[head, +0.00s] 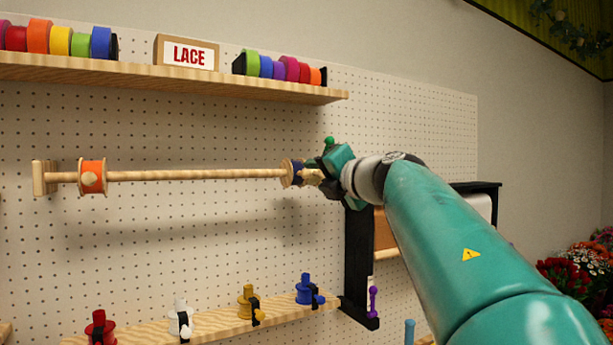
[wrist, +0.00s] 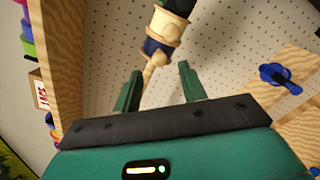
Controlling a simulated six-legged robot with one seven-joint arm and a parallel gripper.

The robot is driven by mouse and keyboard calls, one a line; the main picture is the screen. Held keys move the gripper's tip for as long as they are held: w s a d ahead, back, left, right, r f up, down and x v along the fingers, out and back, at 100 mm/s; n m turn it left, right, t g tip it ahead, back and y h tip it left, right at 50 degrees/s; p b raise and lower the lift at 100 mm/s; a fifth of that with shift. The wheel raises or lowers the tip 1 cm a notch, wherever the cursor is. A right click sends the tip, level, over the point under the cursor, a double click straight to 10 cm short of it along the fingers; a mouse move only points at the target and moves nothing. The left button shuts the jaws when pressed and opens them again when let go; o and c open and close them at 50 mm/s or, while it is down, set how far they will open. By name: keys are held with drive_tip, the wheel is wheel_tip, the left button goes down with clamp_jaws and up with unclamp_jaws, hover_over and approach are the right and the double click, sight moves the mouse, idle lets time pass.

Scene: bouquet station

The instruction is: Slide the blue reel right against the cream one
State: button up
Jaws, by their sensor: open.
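The blue reel (head: 291,172) is on the wooden rod (head: 200,174), near its right end in the head view. In the wrist view its blue band (wrist: 155,47) shows ahead of my fingertips, with a broad cream-coloured part (wrist: 166,27) directly beyond it. I cannot tell whether that part is the cream reel or a flange, nor whether there is a gap. My gripper (head: 318,172) is at the blue reel and hides part of the rod's right end. In the wrist view my gripper (wrist: 160,82) is open, with a pale wooden piece between its fingers and clear of both.
An orange reel (head: 92,178) is at the rod's left end. A shelf (head: 200,80) with ribbon rolls and a LACE box (head: 187,53) is above. A lower shelf (head: 215,325) carries several coloured items. A black stand (head: 357,265) is below my gripper. Most of the rod is clear.

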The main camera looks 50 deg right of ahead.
drive_tip(key=v, duration=0.8)
drive_tip(key=shift+s, duration=0.15)
